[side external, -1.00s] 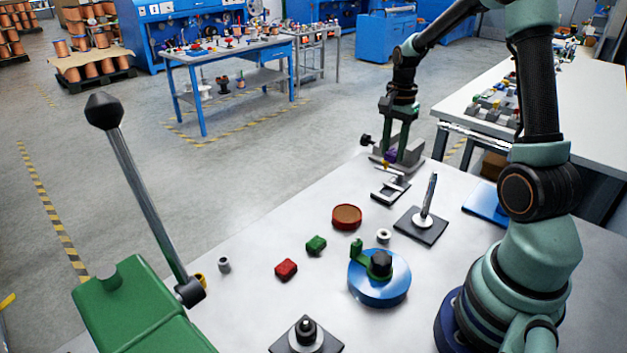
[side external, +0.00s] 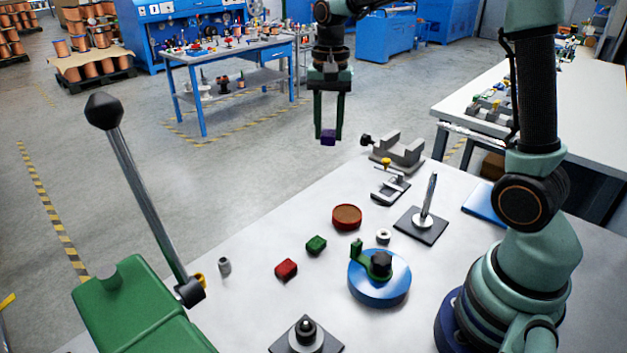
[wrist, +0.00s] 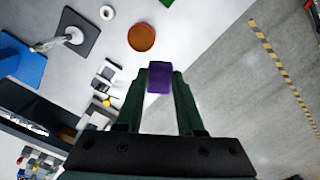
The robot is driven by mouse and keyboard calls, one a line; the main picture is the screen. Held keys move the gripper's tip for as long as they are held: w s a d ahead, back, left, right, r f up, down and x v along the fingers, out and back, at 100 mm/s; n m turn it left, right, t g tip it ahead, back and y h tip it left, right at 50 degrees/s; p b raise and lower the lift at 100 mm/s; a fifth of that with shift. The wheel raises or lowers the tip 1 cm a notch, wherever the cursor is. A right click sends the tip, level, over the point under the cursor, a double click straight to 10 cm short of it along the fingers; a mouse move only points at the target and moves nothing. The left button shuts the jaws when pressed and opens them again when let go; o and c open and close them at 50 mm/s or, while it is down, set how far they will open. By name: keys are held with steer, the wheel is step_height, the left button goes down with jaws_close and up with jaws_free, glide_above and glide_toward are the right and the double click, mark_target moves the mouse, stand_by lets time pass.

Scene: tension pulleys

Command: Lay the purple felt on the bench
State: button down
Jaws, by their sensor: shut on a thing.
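The purple felt (side external: 328,137) is a small dark purple block held between the fingertips of my gripper (side external: 328,130). My gripper is shut on it and hangs in the air above the far edge of the bench (side external: 250,300). In the wrist view the purple felt (wrist: 160,78) sits between the two green fingers, with the bench's bare grey top beyond it. The felt touches nothing but the fingers.
A grey vise (side external: 398,150) and a small clamp (side external: 390,188) stand at the bench's far end. The bench's left middle is fairly clear.

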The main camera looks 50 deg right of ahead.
steer(key=a+n, duration=0.5)
steer(key=a, duration=0.8)
steer(key=n, duration=0.6)
glide_above(253, 308)
steer(key=f, duration=0.1)
step_height(253, 308, down, 19)
steer(key=shift+f, duration=0.2)
steer(key=c, duration=0.9)
jaws_free()
steer(key=shift+f, duration=0.15)
steer(key=shift+c, duration=0.2)
steer(key=o, duration=0.4)
